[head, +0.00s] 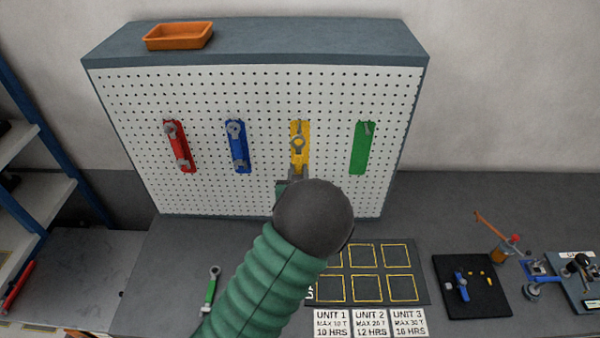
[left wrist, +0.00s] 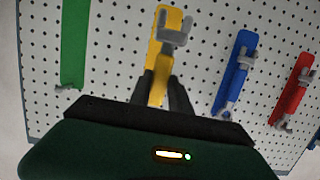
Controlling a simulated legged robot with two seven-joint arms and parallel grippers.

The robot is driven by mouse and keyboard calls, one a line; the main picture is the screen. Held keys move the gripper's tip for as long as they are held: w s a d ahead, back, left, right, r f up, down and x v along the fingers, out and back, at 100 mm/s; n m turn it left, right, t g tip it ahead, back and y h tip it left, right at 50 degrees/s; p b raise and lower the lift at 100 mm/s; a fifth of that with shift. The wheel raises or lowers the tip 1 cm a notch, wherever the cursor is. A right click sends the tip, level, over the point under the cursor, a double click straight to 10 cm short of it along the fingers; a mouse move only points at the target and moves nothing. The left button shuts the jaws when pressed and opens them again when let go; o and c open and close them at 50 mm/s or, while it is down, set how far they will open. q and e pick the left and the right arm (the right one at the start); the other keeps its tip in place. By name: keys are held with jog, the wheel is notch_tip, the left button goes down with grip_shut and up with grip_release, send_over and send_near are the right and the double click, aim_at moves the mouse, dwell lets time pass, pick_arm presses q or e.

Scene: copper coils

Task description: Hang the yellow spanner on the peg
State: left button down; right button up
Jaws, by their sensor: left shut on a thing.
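The yellow spanner (head: 298,144) is upright in front of the yellow panel (head: 300,162) on the pegboard, its grey ring end up. My left gripper (head: 293,178) is shut on its handle below the ring. The peg (head: 299,127) shows near the panel's top; the ring appears below it, though the depth between them is unclear. In the left wrist view the spanner's grey open jaw (left wrist: 175,30) shows beyond the fingers (left wrist: 160,88), and the ring is hidden. My right gripper is not in view.
The red spanner (head: 177,147) and blue spanner (head: 236,145) hang on their panels. The green panel (head: 361,150) is bare, and a green spanner (head: 211,288) lies on the bench. An orange tray (head: 178,36) sits on the board's top. A black mat (head: 500,300) with small items lies right.

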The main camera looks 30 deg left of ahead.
pick_arm(q)
jog(key=shift+w+a, duration=0.25)
jog(key=shift+a, duration=0.2)
jog(key=shift+w+r, duration=0.2)
jog(key=shift+r, duration=0.15)
jog(key=shift+w+d, duration=0.2)
jog(key=shift+d, duration=0.05)
jog(key=shift+w, duration=0.4)
jog(key=x, duration=0.3)
jog(key=shift+a, duration=0.3)
jog(key=shift+w+a, duration=0.35)
jog(key=shift+a, duration=0.2)
jog(key=shift+w+d+f+b, duration=0.2)
jog(key=shift+w+f+b, duration=0.3)
jog(key=shift+b, duration=0.75)
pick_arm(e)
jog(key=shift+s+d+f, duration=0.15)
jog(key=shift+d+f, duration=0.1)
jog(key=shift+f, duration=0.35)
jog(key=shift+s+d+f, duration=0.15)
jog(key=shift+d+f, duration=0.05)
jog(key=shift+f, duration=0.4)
pick_arm(q)
jog(key=shift+a, duration=0.3)
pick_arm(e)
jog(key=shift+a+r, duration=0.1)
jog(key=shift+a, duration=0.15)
